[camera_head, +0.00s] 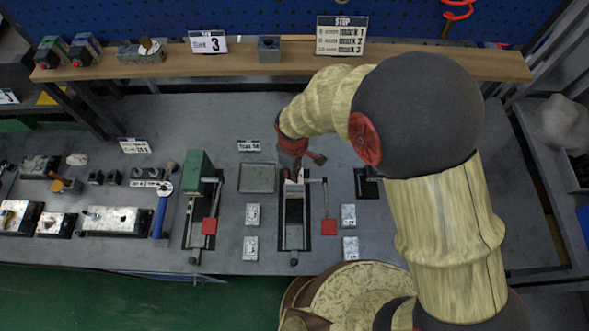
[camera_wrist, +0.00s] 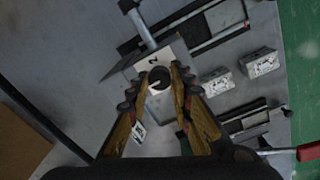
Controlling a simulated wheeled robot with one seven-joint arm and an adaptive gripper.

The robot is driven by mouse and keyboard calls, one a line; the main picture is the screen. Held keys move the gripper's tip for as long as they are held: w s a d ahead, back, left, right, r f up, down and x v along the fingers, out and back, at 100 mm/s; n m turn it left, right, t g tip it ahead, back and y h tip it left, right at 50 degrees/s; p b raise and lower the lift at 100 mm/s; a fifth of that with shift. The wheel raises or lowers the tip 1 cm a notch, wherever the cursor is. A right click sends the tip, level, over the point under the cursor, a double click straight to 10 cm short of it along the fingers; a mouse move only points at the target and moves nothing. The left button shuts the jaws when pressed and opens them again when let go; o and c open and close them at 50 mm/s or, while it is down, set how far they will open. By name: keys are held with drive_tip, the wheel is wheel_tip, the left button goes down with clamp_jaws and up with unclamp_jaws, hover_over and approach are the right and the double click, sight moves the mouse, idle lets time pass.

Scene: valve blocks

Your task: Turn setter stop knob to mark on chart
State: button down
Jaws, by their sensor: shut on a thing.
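The stop knob (camera_wrist: 157,76) is a round grey knob with a pale pointer line, seen in the wrist view on a light plate (camera_wrist: 165,56) marked with a "2". My gripper (camera_wrist: 158,86) has its fingers on both sides of the knob and is shut on it. In the head view my gripper (camera_head: 293,168) reaches down onto the centre-right fixture (camera_head: 294,210), and my wrist hides the knob. The chart (camera_head: 342,36) headed STOP stands on the back shelf and lists marks 1, 2 and 3. A card (camera_head: 208,42) reads "Set 3".
A second fixture with a green block (camera_head: 198,172) and red handle stands to the left. A red-ended lever (camera_head: 328,226) lies right of the gripped fixture. Small labelled blocks (camera_head: 252,215) and a shallow tray (camera_head: 257,178) lie nearby. Valve blocks (camera_head: 115,220) crowd the left bench.

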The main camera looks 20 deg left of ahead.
idle(0.4)
drive_tip(key=c, duration=1.6)
unclamp_jaws()
drive_tip(key=r, duration=1.2)
drive_tip(key=shift+s, duration=0.2)
